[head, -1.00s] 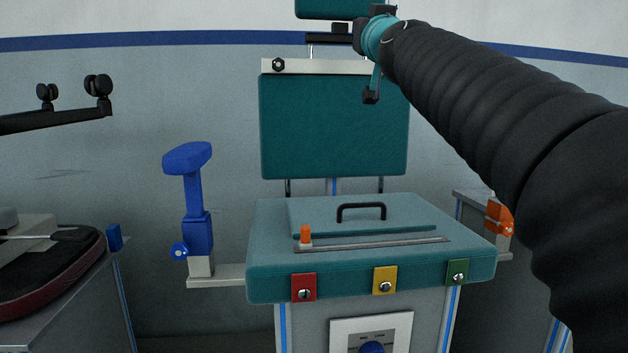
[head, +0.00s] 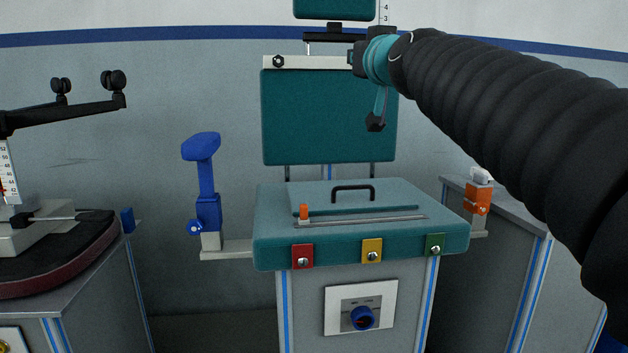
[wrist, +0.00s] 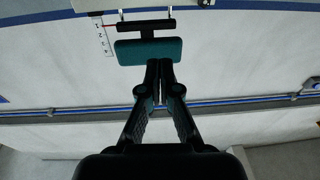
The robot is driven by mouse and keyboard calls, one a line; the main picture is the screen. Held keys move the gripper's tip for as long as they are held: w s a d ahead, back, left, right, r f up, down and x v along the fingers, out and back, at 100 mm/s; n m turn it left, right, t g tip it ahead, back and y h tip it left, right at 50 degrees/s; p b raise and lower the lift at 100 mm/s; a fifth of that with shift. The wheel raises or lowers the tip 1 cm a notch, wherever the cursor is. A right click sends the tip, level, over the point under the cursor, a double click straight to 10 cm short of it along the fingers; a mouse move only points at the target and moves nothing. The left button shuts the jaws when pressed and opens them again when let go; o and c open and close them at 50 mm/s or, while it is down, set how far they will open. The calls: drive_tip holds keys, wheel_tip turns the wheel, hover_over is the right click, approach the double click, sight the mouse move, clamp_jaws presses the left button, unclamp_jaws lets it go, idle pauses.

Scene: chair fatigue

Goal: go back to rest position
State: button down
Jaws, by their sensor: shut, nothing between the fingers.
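My gripper (head: 376,122) hangs in front of the right side of the green backrest (head: 325,120) in the head view, at the end of my black ribbed arm. In the wrist view my gripper (wrist: 159,65) has its two dark fingers together, with nothing held between them. The fingertips overlap the lower edge of the small green headrest (wrist: 148,50) in that picture. The headrest also shows at the top of the head view (head: 334,8). I cannot tell the exact distance from the gripper to the backrest.
The green seat (head: 360,240) carries a black handle (head: 353,189) and an orange slider knob (head: 304,212). A blue armrest (head: 203,180) stands left, an orange clamp (head: 477,198) right. A dark-topped bench (head: 60,262) is far left. The wall is behind.

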drive_tip(key=s+d+f+m+g+h+p, duration=0.1)
drive_tip(key=s+f+g, duration=0.3)
drive_tip(key=s+f, duration=0.6)
drive_tip(key=s+d+f+g+h+p, duration=0.1)
drive_tip(key=s+d+f+g+p, duration=0.3)
drive_tip(key=s+f, duration=0.6)
drive_tip(key=s+d+f+m+g+h+p, duration=0.1)
drive_tip(key=s+f+g, duration=0.4)
drive_tip(key=s+f, duration=0.5)
wheel_tip(320, 180, down, 9)
drive_tip(key=shift+s+d+f+m+h+p, duration=0.15)
drive_tip(key=shift+s+d+m+h+p, duration=0.25)
drive_tip(key=shift+d+p, duration=0.75)
drive_tip(key=shift+w+a, duration=0.15)
drive_tip(key=shift+w, duration=0.05)
